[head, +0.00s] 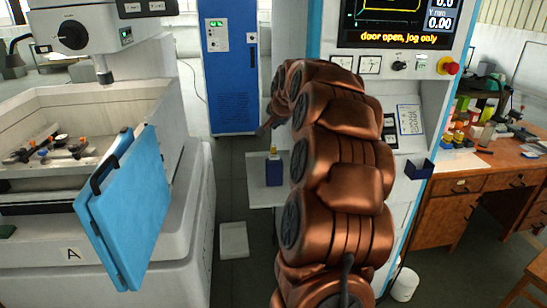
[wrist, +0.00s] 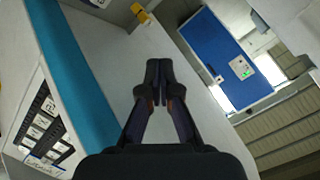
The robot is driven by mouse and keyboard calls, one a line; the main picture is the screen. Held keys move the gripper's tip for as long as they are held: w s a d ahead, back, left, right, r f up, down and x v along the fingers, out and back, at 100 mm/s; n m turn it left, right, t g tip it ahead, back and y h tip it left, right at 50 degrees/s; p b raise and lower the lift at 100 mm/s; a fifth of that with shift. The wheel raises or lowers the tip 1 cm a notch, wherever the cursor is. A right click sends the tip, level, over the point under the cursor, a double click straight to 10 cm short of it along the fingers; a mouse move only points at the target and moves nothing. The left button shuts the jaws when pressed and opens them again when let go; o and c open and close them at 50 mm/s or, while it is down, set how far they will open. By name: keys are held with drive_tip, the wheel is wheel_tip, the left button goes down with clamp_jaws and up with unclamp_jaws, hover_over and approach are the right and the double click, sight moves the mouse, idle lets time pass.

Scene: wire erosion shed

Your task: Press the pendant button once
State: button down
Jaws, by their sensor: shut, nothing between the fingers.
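My gripper (wrist: 158,82) is shut and empty in the wrist view, with its fingertips together in front of a pale grey surface. In the head view my copper-coloured arm covers the middle, and I cannot make out the fingers there. No pendant can be picked out with certainty. The machine console (head: 440,60) stands behind and right of my arm, with a lit screen, knobs and a red button (head: 447,66). In the wrist view a dark panel with white squares (wrist: 40,128) lies at the lower left, apart from the fingers.
A blue cabinet (head: 229,65) stands at the back and also shows in the wrist view (wrist: 215,45). A blue door panel (head: 130,205) hangs on the machine at left. A small table (head: 258,190) holds a blue bottle. A wooden desk (head: 455,205) stands at right.

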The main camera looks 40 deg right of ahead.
drive_tip(key=shift+f, duration=0.1)
drive_tip(key=b, duration=0.2)
hover_over(275, 157)
wheel_tip(275, 157, down, 8)
drive_tip(key=shift+r, duration=0.25)
drive_tip(key=shift+f, duration=0.55)
drive_tip(key=shift+f+b, duration=0.2)
drive_tip(key=shift+b, duration=0.1)
idle(0.8)
drive_tip(key=shift+f+b, duration=0.25)
drive_tip(key=shift+b, duration=0.1)
drive_tip(key=shift+f+b, duration=0.35)
idle(0.8)
drive_tip(key=shift+r, duration=0.8)
